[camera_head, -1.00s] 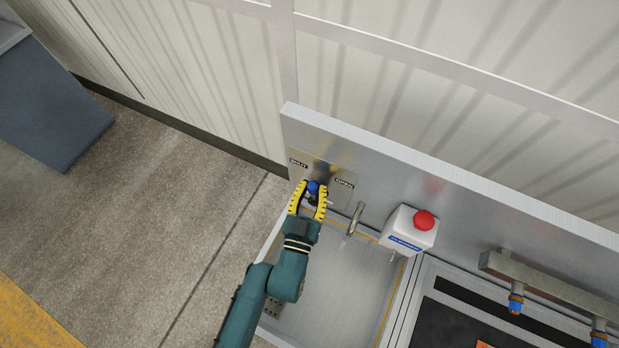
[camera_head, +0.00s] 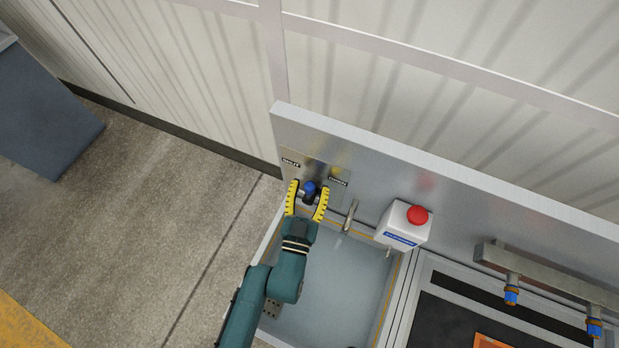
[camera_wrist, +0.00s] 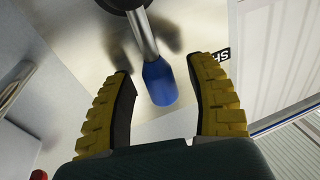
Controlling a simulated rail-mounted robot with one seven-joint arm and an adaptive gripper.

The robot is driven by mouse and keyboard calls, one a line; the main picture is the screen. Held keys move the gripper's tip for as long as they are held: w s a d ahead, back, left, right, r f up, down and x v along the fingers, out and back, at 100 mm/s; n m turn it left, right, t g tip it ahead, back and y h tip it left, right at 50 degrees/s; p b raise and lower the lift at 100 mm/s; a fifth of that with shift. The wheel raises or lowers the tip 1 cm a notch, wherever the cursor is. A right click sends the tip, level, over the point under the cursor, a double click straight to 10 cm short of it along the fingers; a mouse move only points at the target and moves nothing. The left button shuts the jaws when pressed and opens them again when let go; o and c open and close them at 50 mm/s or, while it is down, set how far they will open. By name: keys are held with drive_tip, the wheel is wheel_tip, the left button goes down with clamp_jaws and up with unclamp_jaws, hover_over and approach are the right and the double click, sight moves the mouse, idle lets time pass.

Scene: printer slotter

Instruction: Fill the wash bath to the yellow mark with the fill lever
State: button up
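The fill lever (camera_wrist: 158,82) has a metal stem and a blue knob, and its knob also shows in the head view (camera_head: 309,189) below the SHUT and OPEN labels on the back panel. My gripper (camera_wrist: 168,95) is open, its yellow fingers apart on either side of the blue knob with gaps visible. It also shows in the head view (camera_head: 307,200). The wash bath (camera_head: 385,308) lies below, with a bluish, water-like look on its floor. A yellow line (camera_head: 386,300) runs along its inner wall. The spout (camera_head: 350,215) points into the bath. The exact liquid level is unclear.
A white box with a red button (camera_head: 417,215) stands right of the spout. A metal bar with blue-tipped nozzles (camera_head: 512,290) is farther right, above a dark tray. A grey-blue block (camera_head: 45,110) stands at far left. Floor left of the bath is clear.

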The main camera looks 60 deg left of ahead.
drive_tip(key=v, duration=1.2)
idle(0.3)
